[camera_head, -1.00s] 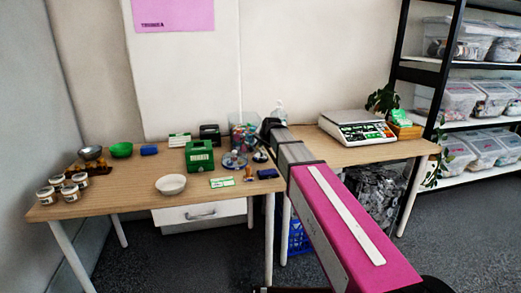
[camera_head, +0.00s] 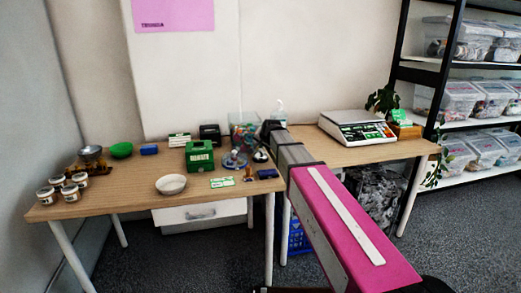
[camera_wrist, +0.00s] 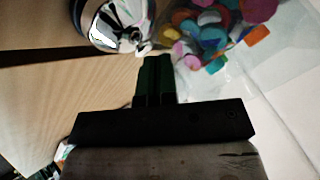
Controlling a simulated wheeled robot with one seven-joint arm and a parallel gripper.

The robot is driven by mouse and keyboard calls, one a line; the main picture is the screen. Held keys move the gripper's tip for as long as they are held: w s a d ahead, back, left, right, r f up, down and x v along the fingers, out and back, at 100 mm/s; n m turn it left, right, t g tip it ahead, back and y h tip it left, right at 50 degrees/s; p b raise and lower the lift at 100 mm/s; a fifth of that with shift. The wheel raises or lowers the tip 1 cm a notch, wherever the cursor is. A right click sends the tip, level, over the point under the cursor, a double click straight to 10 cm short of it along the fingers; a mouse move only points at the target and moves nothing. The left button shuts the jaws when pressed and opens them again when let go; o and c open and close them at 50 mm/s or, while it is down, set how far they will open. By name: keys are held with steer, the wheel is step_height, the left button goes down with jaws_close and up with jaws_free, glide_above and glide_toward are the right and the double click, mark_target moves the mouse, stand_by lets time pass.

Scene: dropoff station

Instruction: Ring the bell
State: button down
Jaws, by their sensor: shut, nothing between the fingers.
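The bell (camera_head: 260,155) is a small shiny silver dome on the wooden table, just left of the end of my arm in the head view. In the wrist view the bell (camera_wrist: 118,24) shows at the top left as a chrome dome with a dark rim. My gripper (camera_wrist: 156,62) has its dark green fingers together and empty. The fingertips point at the right lower edge of the bell in that view; I cannot tell whether they touch it. In the head view my gripper (camera_head: 267,130) is a dark shape over the table, its fingers not clearly visible.
A clear tub of colourful pieces (camera_head: 243,128) stands close behind the bell. A green box (camera_head: 199,156), a white bowl (camera_head: 171,184) and a blue pad (camera_head: 267,174) are nearby. A scale (camera_head: 357,127) stands to the right. Bare table lies between the scale and my arm.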

stand_by(0.4)
steer(key=shift+r, duration=0.85)
steer(key=shift+r, duration=2.55)
